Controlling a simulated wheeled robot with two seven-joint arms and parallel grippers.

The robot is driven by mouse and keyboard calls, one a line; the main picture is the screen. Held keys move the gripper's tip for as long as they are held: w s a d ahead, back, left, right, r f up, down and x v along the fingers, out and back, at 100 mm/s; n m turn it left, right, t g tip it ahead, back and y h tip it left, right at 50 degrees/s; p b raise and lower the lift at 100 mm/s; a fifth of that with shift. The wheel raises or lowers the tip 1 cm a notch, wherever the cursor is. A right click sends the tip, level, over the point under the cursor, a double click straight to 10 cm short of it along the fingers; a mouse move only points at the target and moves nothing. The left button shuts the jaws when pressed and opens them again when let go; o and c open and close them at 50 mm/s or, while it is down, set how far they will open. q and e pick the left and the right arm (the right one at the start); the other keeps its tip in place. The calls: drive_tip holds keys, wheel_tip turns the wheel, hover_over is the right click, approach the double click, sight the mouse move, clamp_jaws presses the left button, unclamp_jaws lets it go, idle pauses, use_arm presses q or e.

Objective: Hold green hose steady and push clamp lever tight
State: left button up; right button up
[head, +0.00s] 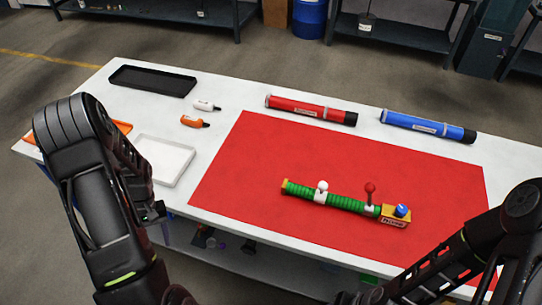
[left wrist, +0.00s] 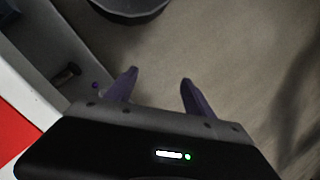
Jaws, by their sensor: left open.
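A green ribbed hose (head: 340,201) lies on the red mat (head: 270,150). A white clamp with a white-knobbed lever (head: 322,188) sits around its left part. A second white clamp with a red-knobbed lever (head: 370,190) stands upright near its right end. That end meets a yellow block (head: 396,216) with a blue knob (head: 402,210). My left gripper (head: 158,216) is at the table's front left, well away from the hose. In the left wrist view its fingers (left wrist: 157,90) are apart and empty, over the floor. My right arm enters at lower right; its fingertips are not visible.
Red (head: 310,109) and blue (head: 428,126) tubes lie at the table's back. A black tray (head: 152,80), white tray (head: 165,160), orange tray (head: 122,127) and two small bottles (head: 194,121) occupy the left side. The mat around the hose is clear.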

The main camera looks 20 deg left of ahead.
sight(286, 183)
use_arm(q)
drive_tip(key=a+r+n, duration=0.2)
drive_tip(key=a+r, duration=0.2)
drive_tip(key=a, duration=0.1)
drive_tip(key=w+d+r+n+t, duration=0.1)
drive_tip(key=w+d+r, duration=0.1)
drive_tip(key=w+d, duration=0.3)
drive_tip(key=w+d+r+n+h, duration=0.1)
drive_tip(key=w+d+r+n, duration=0.1)
drive_tip(key=w+d, duration=0.3)
drive_tip(key=w+d+r+n+t, duration=0.1)
drive_tip(key=w+d+r, duration=0.1)
drive_tip(key=w+d, duration=0.4)
drive_tip(key=shift+w+d+n+t, duration=0.1)
drive_tip(key=shift+w+n+t, duration=0.25)
drive_tip(key=shift+w, duration=2.15)
drive_tip(key=w+d+r+h, duration=0.1)
drive_tip(key=w+d+r, duration=0.1)
drive_tip(key=d, duration=0.3)
drive_tip(key=w+d+r+n+h, duration=0.1)
drive_tip(key=w+d+r, duration=0.1)
drive_tip(key=d, duration=0.3)
drive_tip(key=w+d+r+n+t, duration=0.1)
drive_tip(key=w+d+r, duration=0.1)
drive_tip(key=w+d, duration=0.2)
drive_tip(key=shift+d+r+h, duration=0.15)
drive_tip(key=shift+d+h, duration=0.25)
drive_tip(key=shift+d, duration=0.6)
drive_tip(key=shift+n, duration=0.25)
